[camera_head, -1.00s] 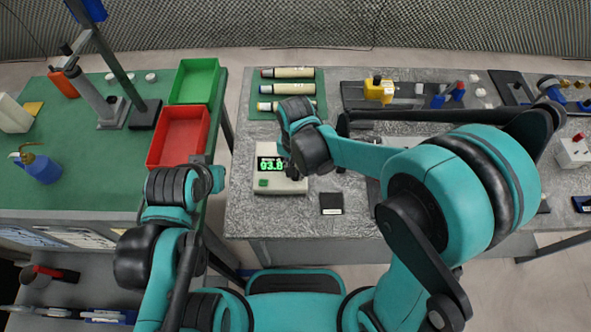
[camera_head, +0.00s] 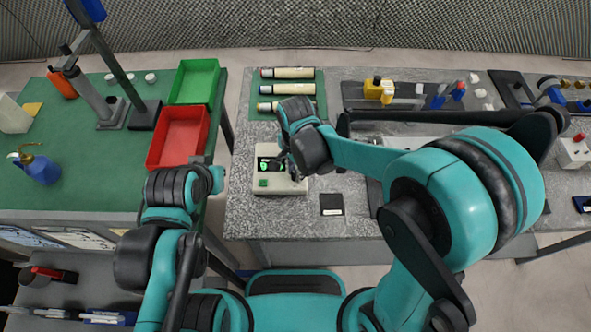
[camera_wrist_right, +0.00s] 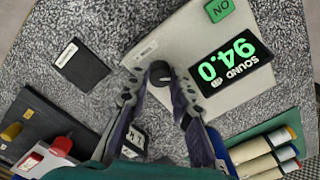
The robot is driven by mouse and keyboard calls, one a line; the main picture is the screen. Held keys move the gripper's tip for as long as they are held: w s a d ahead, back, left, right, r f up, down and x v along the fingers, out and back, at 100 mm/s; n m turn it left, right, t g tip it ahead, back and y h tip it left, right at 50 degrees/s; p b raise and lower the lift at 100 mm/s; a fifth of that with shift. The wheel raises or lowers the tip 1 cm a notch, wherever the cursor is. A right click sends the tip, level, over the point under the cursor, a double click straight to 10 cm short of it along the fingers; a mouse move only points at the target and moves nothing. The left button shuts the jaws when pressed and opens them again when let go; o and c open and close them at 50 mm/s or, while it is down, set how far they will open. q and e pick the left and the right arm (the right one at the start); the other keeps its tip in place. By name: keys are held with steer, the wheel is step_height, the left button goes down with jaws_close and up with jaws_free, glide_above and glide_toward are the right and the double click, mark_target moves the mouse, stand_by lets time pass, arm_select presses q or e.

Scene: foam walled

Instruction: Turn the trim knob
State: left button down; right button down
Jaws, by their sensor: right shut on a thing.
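The instrument (camera_head: 287,186) is a pale box on the grey bench. In the head view my right gripper (camera_head: 279,164) covers part of the display. My left arm hangs over the green table's edge; its fingers are not clear.
A green button (camera_wrist_right: 219,9) marked ON sits on the box. A flat black card-like item (camera_head: 331,204) lies beside it. Several tubes lie on a green mat (camera_head: 318,100) behind. A red bin (camera_head: 178,138) and green bin (camera_head: 194,82) stand on the left table.

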stand_by(0.3)
steer(key=c, duration=1.3)
jaws_free()
steer(key=shift+c, duration=0.2)
step_height(320, 180, up, 12)
steer(key=s+d+n+t, duration=0.3)
steer(key=d+n, duration=0.2)
steer(key=d, duration=0.3)
steer(key=s+d+n+t+b, duration=0.1)
steer(key=s+d+n+t, duration=0.3)
steer(key=d, duration=0.5)
steer(key=shift+d+f+n, duration=0.25)
steer(key=shift+f+n, duration=0.2)
steer(key=shift+n, duration=0.15)
